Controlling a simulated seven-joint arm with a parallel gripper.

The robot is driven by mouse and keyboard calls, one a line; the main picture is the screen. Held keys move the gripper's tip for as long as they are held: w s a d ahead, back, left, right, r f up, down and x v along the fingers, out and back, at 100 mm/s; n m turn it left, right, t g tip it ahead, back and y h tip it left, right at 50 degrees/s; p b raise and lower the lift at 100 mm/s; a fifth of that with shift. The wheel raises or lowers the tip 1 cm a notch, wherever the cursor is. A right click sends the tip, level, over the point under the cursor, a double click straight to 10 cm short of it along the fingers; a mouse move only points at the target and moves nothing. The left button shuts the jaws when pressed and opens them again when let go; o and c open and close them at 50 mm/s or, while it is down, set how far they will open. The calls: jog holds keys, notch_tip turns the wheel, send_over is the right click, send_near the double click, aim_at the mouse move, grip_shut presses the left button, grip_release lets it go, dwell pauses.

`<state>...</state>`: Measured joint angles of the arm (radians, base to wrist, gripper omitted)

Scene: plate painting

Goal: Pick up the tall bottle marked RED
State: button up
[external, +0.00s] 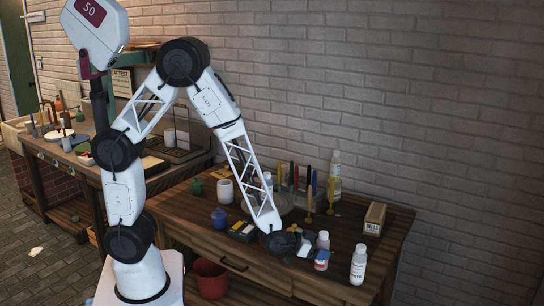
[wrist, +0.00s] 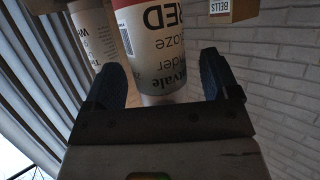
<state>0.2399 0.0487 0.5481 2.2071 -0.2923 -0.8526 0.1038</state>
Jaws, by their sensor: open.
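A white bottle with a label reading RED (wrist: 155,50) fills the middle of the wrist view, its lettering upside down there. My gripper (wrist: 162,85) is open, with one dark finger on each side of the bottle's lower end in the picture. I see no contact, and cannot tell whether the bottle is between the fingers or just beyond them. In the external view my gripper (external: 285,243) is low over the front of the table. A white bottle (external: 358,264) and a smaller one (external: 322,257) stand to its right; their labels are too small to read.
Another labelled bottle (wrist: 95,38) stands close left of the RED one in the wrist view. A BELLS box (external: 374,219) stands at the table's right. Upright brushes (external: 309,200), a tall bottle (external: 335,177) and a blue pot (external: 219,218) are behind or left of my gripper.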

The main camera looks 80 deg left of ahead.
aim_at(323, 239)
jog(key=shift+w+f, duration=0.25)
jog(key=shift+w, duration=0.3)
jog(key=c, duration=1.2)
jog(key=shift+r, duration=0.15)
jog(key=shift+r, duration=1.7)
jog(key=s+a, duration=0.1)
jog(key=s, duration=0.4)
jog(key=s+r, duration=0.1)
jog(key=s, duration=0.4)
jog(key=s+a, duration=0.1)
jog(key=s, duration=0.4)
jog(key=shift+s+a+r, duration=0.15)
jog(key=shift+s+a, duration=0.2)
jog(key=shift+s, duration=0.05)
